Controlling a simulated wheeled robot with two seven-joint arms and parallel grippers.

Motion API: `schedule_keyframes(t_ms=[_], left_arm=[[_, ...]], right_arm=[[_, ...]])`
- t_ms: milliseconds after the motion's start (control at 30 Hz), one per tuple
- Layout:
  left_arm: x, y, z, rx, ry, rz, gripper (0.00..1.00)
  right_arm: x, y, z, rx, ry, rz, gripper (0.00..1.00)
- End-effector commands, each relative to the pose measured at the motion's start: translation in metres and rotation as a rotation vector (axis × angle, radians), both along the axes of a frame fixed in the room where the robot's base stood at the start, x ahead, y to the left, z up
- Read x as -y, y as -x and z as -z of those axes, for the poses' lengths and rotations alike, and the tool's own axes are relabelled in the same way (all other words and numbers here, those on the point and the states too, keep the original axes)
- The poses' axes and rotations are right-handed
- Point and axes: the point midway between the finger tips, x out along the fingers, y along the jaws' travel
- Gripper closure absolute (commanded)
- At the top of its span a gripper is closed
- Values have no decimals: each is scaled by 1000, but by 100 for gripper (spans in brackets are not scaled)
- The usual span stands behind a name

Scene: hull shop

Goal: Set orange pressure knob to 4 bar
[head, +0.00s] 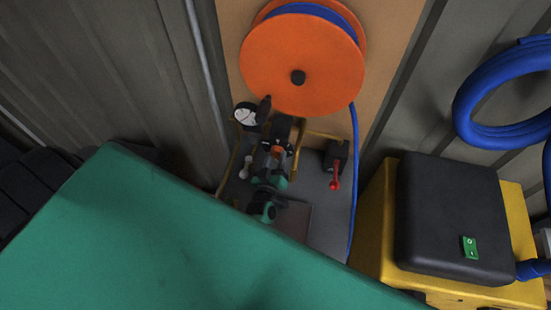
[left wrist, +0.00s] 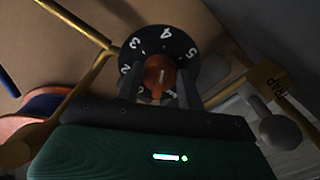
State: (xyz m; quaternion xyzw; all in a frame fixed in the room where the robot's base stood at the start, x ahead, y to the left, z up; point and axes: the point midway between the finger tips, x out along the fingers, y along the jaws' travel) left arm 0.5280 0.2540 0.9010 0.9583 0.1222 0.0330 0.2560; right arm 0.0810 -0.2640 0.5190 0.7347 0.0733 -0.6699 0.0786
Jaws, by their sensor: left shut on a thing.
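The orange pressure knob (left wrist: 159,72) sits in the middle of a black dial (left wrist: 165,42) with white numerals; 2, 3, 4 and 5 are readable in the left wrist view. A pale line shows on the knob's face, but I cannot tell which numeral it marks. My left gripper (left wrist: 160,92) is shut on the knob, one finger on each side. In the head view the left gripper (head: 276,158) covers most of the dial, and a bit of orange (head: 277,150) shows between its fingers. My right gripper is not in view.
A white-faced gauge (head: 246,114) stands left of the gripper and a red lever (head: 335,178) to its right. An orange hose reel (head: 300,55) hangs above. A grey ball-shaped handle (left wrist: 281,132) and brass pipes are close by. A yellow and black machine (head: 455,215) stands at right.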

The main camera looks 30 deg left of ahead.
Motion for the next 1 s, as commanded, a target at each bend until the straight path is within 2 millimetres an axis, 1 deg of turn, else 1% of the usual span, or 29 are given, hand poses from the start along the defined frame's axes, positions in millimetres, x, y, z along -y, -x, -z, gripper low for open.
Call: schedule_keyframes(t_ms=[100, 133, 167, 200, 233, 467, 600, 733, 1000], left_arm=[[1, 1, 2, -4, 2, 1, 84], [1, 1, 2, -4, 2, 1, 60], [1, 1, 2, -4, 2, 1, 54], [1, 1, 2, -4, 2, 1, 46], [1, 1, 2, -3, 2, 1, 41], [0, 0, 1, -1, 1, 1, 41], [1, 5, 2, -1, 2, 1, 41], [5, 19, 4, -2, 2, 0, 41], [15, 56, 4, -3, 3, 1, 41]], right_arm=[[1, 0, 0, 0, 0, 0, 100], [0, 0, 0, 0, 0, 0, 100], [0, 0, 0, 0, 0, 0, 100], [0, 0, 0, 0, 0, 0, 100], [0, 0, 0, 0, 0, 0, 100], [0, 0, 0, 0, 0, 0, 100], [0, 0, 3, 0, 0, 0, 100], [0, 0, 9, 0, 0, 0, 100], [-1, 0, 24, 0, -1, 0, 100]])
